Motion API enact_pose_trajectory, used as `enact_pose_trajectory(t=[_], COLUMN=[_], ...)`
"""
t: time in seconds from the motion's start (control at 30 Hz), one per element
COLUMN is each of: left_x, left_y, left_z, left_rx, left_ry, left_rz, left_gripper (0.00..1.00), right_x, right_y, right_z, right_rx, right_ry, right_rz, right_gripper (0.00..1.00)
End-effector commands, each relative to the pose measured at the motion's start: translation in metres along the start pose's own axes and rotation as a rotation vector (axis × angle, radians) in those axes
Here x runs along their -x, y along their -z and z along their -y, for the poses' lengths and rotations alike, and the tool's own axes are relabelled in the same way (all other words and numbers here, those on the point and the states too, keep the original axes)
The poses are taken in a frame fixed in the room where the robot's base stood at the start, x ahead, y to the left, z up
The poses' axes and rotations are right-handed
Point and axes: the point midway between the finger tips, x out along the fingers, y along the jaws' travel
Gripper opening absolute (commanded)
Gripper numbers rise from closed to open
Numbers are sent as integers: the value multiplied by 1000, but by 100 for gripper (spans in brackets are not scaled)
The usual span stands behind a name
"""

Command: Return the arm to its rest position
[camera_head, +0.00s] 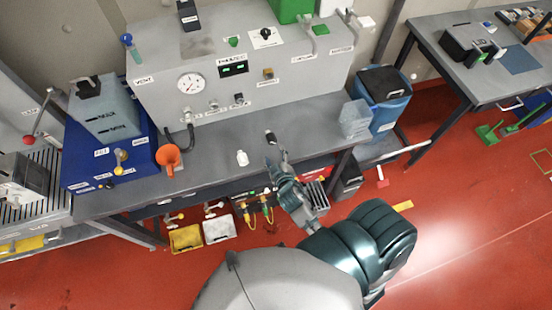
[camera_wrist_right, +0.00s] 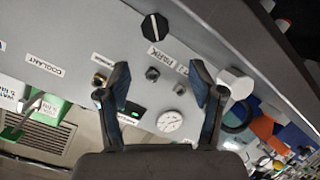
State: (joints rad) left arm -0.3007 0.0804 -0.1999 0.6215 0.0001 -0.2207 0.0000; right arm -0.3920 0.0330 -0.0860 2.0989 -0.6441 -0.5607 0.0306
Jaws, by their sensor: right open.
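My right arm reaches from the bottom of the head view up over the front edge of the grey bench (camera_head: 215,150). My right gripper (camera_head: 273,150) is over the bench top, in front of the grey panel box (camera_head: 150,80). In the right wrist view my right gripper (camera_wrist_right: 159,82) shows two dark fingers spread apart with nothing between them. The panel's dial, knobs and labels show beyond the fingertips. My left gripper is in neither view.
A small white bottle (camera_head: 242,158) stands on the bench left of my gripper. Red floor (camera_head: 460,210) lies open at the lower right.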

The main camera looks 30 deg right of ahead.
Motion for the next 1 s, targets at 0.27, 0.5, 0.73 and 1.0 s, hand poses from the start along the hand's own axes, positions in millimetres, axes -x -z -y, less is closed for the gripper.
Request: enact_pose_trajectory(t=[0.27,0.5,0.73,1.0], left_x=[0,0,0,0], left_y=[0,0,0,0], left_z=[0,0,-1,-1], left_rx=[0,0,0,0], left_ry=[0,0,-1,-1], left_rz=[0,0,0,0], left_gripper=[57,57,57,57], right_x=[26,27,54,119], right_y=[1,-1,-40,-76], right_z=[0,0,9,42], right_rx=[1,-5,-144,-254], right_ry=[-1,2,114,358], right_rz=[-2,8,259,587], right_gripper=[66,66,66,66])
